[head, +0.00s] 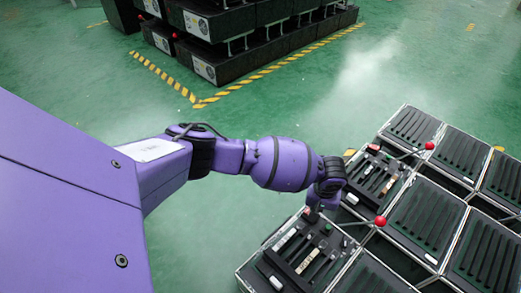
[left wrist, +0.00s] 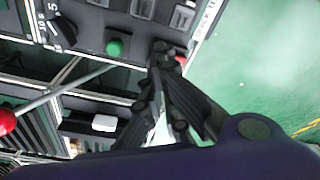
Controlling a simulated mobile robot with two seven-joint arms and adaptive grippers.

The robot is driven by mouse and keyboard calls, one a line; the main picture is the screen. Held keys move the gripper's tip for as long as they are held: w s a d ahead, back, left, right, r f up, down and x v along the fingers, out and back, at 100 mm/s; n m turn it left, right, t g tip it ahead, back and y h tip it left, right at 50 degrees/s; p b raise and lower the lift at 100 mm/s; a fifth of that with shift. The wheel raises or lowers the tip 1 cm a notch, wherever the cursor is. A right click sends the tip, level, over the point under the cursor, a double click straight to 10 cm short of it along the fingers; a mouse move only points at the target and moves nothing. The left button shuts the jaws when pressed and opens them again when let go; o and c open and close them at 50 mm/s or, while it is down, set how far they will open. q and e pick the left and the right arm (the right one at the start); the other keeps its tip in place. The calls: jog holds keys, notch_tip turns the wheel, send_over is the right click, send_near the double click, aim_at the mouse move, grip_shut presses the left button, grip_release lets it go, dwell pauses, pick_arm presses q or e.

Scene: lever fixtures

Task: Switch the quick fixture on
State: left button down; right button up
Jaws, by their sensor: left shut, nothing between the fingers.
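Two fixtures with red-ball levers show in the head view. The nearer fixture (head: 300,258) has a lever with a red ball (head: 380,221) sticking out to its right. The farther fixture (head: 375,175) has a lever with a red ball (head: 429,145), also out to the right. My left gripper (head: 313,212) is low at the back edge of the nearer fixture, pointing down. In the left wrist view my left gripper (left wrist: 166,55) is shut and empty, beside a panel with a green button (left wrist: 117,47). The red ball (left wrist: 5,122) is at left, apart from the fingers.
Several black slotted cases (head: 425,215) stand close together right of the fixtures. Stacked black units (head: 225,65) stand at the back behind a yellow-black floor stripe (head: 290,60). The green floor (head: 270,115) between is clear.

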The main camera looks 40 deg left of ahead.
pick_arm(q)
jog(key=shift+w+f+b, duration=0.15)
jog(key=shift+f+b, duration=0.2)
jog(key=shift+f, duration=0.65)
pick_arm(e)
jog(key=shift+f, duration=0.3)
dwell(0.4)
jog(key=shift+s, duration=0.1)
pick_arm(q)
notch_tip(320, 180, up, 3)
jog(key=p, duration=0.2)
jog(key=shift+f+p, duration=0.15)
jog(key=shift+p, duration=0.15)
jog(key=shift+r+p, duration=0.9)
jog(key=shift+r, duration=0.05)
notch_tip(320, 180, up, 2)
jog(key=shift+r+p, duration=0.1)
jog(key=shift+p, duration=0.8)
jog(key=shift+r, duration=0.2)
pick_arm(e)
jog(key=shift+m, duration=0.4)
jog(key=r, duration=0.6)
jog(key=shift+s+a, duration=0.2)
jog(key=shift+s, duration=0.15)
pick_arm(q)
jog(key=shift+f, duration=0.1)
pick_arm(e)
jog(key=shift+w, duration=0.15)
